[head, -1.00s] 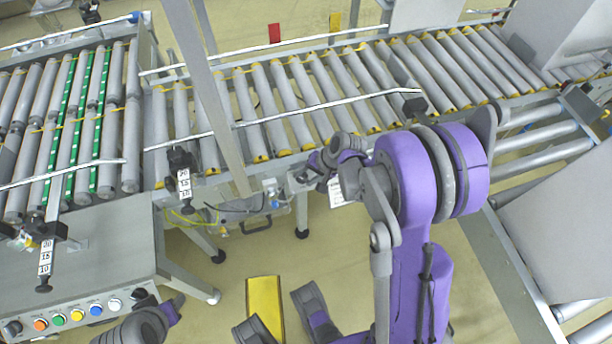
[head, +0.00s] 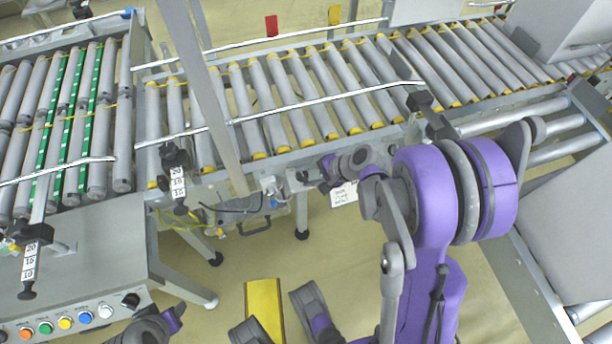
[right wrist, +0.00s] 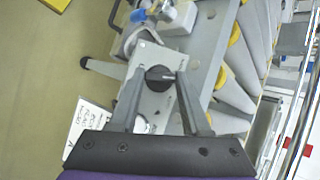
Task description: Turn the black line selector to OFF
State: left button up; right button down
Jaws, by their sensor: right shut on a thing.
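The black line selector (right wrist: 158,77) is a round knob with a pale pointer mark, on a small grey plate (right wrist: 153,98) in the right wrist view. The pointer mark aims to the right of that picture. My right gripper (right wrist: 160,74) is shut on the knob, with a finger on each side of it. In the head view my right gripper (head: 318,183) is at the conveyor's front side, and my own wrist hides the knob there. My left gripper's fingers do not show.
A white printed card (head: 344,193) hangs beside the right gripper. Roller conveyors (head: 290,95) run behind it. At left stands a grey panel with several coloured buttons (head: 65,323) and another black knob (head: 131,299).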

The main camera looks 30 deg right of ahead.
jog(key=shift+s+f+m+t+b, duration=0.1)
jog(key=shift+m+t+b, duration=0.6)
jog(key=shift+m, duration=0.4)
jog(key=shift+c, duration=1.8)
grip_release()
